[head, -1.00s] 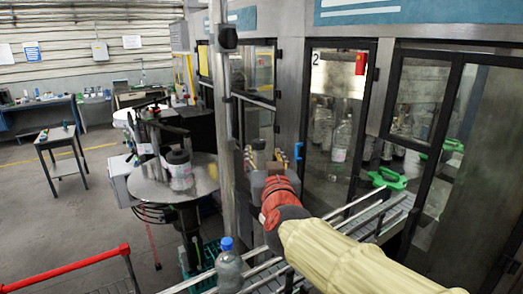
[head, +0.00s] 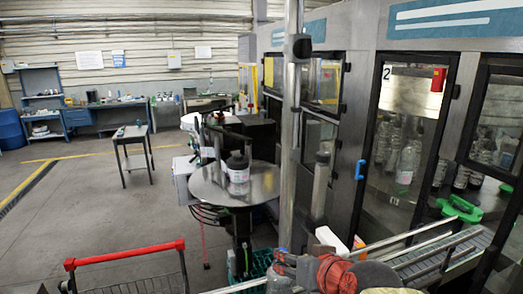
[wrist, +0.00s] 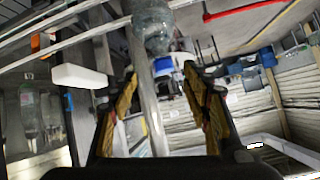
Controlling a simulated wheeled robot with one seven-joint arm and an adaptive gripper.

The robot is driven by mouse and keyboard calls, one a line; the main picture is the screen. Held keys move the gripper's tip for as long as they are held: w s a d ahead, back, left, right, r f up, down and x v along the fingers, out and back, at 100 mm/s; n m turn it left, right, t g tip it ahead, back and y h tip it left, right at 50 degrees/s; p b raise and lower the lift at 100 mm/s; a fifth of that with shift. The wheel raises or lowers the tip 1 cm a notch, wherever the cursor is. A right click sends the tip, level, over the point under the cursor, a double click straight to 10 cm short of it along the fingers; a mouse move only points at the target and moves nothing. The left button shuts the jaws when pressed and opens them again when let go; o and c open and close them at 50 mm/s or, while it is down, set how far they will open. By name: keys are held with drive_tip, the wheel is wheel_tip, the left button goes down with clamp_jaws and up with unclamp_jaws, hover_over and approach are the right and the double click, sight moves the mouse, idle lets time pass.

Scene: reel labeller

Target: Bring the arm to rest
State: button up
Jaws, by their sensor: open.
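My arm shows at the bottom of the head view, with a red joint (head: 335,272) and a pale sleeve cut off by the lower edge.
A steel post (head: 292,130) stands close to my gripper. A round metal table (head: 232,190) holds a reel mechanism and a bottle. The conveyor (head: 430,255) runs along the glass-doored machine at right. A red-handled cart (head: 125,255) stands front left. The floor at left is largely clear.

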drive_tip(key=s+d+f+g+h+b, duration=0.1)
drive_tip(key=s+d+f+g+b, duration=0.1)
drive_tip(key=s+d+f+b, duration=0.3)
drive_tip(key=s+d+f+g+h+b, duration=0.2)
drive_tip(key=s+d+f+b, duration=0.3)
drive_tip(key=s+f, duration=0.9)
drive_tip(key=shift+s+d+m+g+b, duration=0.15)
drive_tip(key=shift+s+m+g+b, duration=0.2)
drive_tip(key=shift+g, duration=0.25)
